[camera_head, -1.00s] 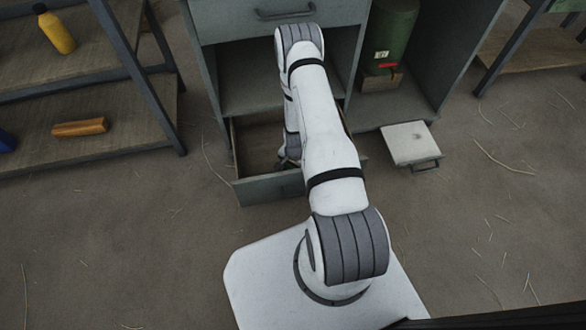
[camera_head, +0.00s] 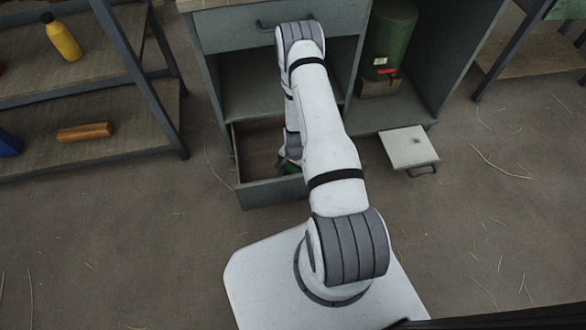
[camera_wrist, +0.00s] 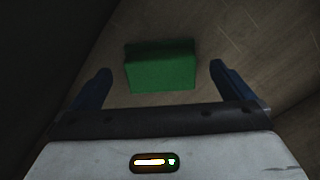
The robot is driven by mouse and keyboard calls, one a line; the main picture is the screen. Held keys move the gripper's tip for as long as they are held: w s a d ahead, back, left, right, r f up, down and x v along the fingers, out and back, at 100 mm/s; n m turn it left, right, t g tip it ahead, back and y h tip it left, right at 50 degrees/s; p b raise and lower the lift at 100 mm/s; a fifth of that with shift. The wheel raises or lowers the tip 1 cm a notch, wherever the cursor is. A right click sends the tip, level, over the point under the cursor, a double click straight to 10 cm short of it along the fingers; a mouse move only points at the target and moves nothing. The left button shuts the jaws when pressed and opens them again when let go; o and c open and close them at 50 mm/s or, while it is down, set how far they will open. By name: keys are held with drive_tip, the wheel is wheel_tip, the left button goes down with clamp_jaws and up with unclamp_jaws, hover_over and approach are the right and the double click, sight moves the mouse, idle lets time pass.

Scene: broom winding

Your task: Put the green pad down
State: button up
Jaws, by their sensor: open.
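The green pad (camera_wrist: 160,70) is a green block lying on the wooden floor of the open drawer, seen in the wrist view between and beyond my fingers. My gripper (camera_wrist: 158,82) is open, with a blue finger on each side and a gap between each finger and the pad. In the head view a small bit of the pad (camera_head: 291,169) shows inside the open drawer (camera_head: 272,192), beside my gripper. My arm hides most of the pad and part of the drawer there.
The drawer walls stand close around my gripper. A grey cabinet (camera_head: 230,32) rises behind, with a green canister (camera_head: 388,35) in its right bay. A pale panel with a handle (camera_head: 408,147) is at right. A shelf (camera_head: 100,130) holding a yellow bottle (camera_head: 62,38) stands left.

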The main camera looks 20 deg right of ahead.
wheel_tip(320, 180, up, 8)
drive_tip(key=p, duration=0.7)
wheel_tip(320, 180, up, 16)
drive_tip(key=n, duration=0.2)
hover_over(295, 171)
drive_tip(key=w+a, duration=0.2)
drive_tip(key=w, duration=0.3)
wheel_tip(295, 171, up, 16)
drive_tip(key=s+a+n, duration=0.2)
drive_tip(key=a+n, duration=0.1)
drive_tip(key=s+a+r+n, duration=0.2)
drive_tip(key=s+r+n, duration=0.1)
drive_tip(key=s+r, duration=0.7)
drive_tip(key=s+a+r+n+t, duration=0.1)
drive_tip(key=s+a+r+n, duration=0.2)
drive_tip(key=s+r, duration=0.8)
drive_tip(key=shift+r, duration=0.3)
drive_tip(key=shift+a, duration=0.1)
wheel_tip(295, 171, up, 22)
drive_tip(key=t+p, duration=0.1)
drive_tip(key=p, duration=1.8)
drive_tip(key=shift+f+t, duration=0.2)
drive_tip(key=shift+t, duration=0.1)
